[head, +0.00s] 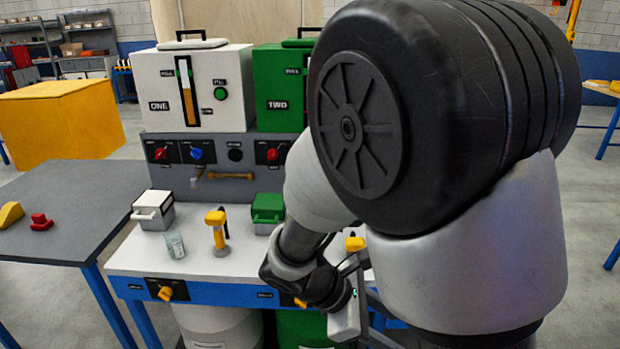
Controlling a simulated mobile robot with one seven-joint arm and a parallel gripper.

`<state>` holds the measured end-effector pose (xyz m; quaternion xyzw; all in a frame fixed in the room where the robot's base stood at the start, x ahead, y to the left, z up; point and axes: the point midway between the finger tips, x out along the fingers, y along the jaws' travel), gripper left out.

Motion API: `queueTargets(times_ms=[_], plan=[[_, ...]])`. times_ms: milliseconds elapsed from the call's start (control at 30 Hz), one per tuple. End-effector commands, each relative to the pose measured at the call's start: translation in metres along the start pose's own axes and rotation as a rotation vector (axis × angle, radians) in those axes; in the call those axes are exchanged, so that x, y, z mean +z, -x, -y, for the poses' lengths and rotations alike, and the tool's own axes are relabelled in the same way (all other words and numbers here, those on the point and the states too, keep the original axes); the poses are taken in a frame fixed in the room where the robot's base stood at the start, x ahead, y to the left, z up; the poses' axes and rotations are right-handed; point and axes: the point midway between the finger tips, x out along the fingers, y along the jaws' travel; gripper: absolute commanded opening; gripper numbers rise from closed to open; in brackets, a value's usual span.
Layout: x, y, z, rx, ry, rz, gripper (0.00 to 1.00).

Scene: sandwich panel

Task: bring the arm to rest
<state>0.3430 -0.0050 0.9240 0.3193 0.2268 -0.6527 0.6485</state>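My arm covers the right half of the head view, with its large black and grey joint close to the camera. The arm's end reaches down over the front right part of the white bench (140,257). My gripper's fingers are hidden or too small to make out, so I cannot tell whether they are open or hold anything.
The bench carries a white machine (160,90), a green machine (275,90), a white box (153,208), a green box (268,207), a glass (175,246) and a yellow-topped lever (217,232). A grey table (75,200) stands at left. My arm hides the bench's right side.

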Motion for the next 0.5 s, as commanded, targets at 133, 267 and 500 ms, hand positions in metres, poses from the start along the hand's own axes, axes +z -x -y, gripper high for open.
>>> queueTargets(times_ms=[133,267,500], plan=[[0.035,0.023,0.017,-0.108,-0.392,-0.227,0.49],[0.059,0.047,0.03,-0.189,-0.723,-0.412,0.49],[0.092,0.087,0.043,-0.276,-1.178,-0.672,0.49]])
